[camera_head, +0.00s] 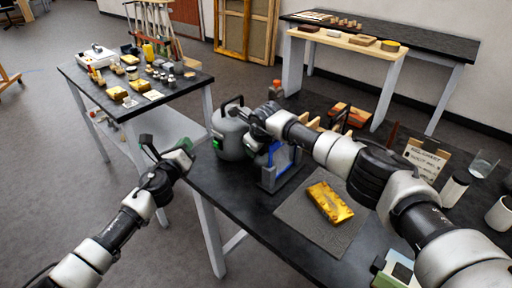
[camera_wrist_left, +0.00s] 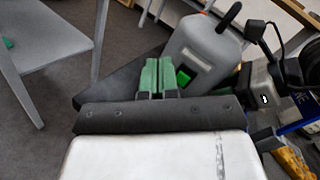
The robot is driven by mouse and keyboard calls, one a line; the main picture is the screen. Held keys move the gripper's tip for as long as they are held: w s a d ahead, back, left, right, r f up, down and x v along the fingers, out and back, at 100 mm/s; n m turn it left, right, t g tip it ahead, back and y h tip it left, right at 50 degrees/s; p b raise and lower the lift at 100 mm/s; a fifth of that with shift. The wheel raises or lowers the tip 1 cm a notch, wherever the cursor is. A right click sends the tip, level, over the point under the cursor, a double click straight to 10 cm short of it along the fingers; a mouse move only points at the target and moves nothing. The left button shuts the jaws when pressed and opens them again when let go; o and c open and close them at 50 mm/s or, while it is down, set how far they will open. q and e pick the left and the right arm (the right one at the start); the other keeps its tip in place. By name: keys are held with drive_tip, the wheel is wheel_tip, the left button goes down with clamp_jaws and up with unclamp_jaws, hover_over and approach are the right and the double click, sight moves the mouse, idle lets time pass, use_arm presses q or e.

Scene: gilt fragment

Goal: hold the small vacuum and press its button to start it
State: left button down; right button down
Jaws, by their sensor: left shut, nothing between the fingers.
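The small vacuum (camera_head: 230,138) is a grey rounded canister with a black handle on top, upright at the near-left end of the dark workbench. In the left wrist view the vacuum (camera_wrist_left: 205,48) shows a green button (camera_wrist_left: 183,78) low on its face. My left gripper (camera_head: 187,150) is shut and empty, just left of the vacuum. Its green fingertips (camera_wrist_left: 157,68) are together beside the button; whether they touch the vacuum I cannot tell. My right gripper (camera_head: 258,118) is at the vacuum's right side near the handle; its fingers are too hidden to tell their state.
A blue-and-grey frame (camera_head: 280,168) stands right of the vacuum. A gilt piece (camera_head: 330,202) lies on a grey mat (camera_head: 296,212). A second table (camera_head: 188,88) with small jars stands at the left. Open floor lies between the tables.

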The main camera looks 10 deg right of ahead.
sight(216, 145)
use_arm(q)
drive_tip(key=m, duration=0.1)
drive_tip(key=f+m+y, duration=0.1)
drive_tip(key=m, duration=0.1)
drive_tip(key=shift+s+a+f, duration=0.15)
drive_tip(key=shift+s+f, duration=0.05)
drive_tip(key=shift+s, duration=0.2)
use_arm(e)
drive_tip(key=shift+s+f, duration=0.1)
drive_tip(key=shift+f, duration=0.05)
use_arm(q)
drive_tip(key=m, duration=0.1)
drive_tip(key=s+f+m+y, duration=0.1)
drive_tip(key=m, duration=0.1)
drive_tip(key=f+m+y, duration=0.1)
drive_tip(key=shift+s+a+f, duration=0.1)
drive_tip(key=shift+s+a, duration=0.1)
drive_tip(key=shift+a, duration=0.1)
drive_tip(key=shift+w+d+f+m+y, duration=0.3)
drive_tip(key=shift+w+d+m, duration=0.3)
drive_tip(key=shift+d, duration=0.55)
drive_tip(key=shift+w+d+f+m+y, duration=0.25)
drive_tip(key=shift+w+d+m, duration=0.4)
drive_tip(key=shift+d, duration=0.45)
drive_tip(key=shift+w+d+f+m+y, duration=0.2)
drive_tip(key=shift+w+d+m+y, duration=0.2)
drive_tip(key=shift+w+d, duration=0.55)
drive_tip(key=shift+s+d, duration=0.2)
drive_tip(key=shift+d, duration=0.05)
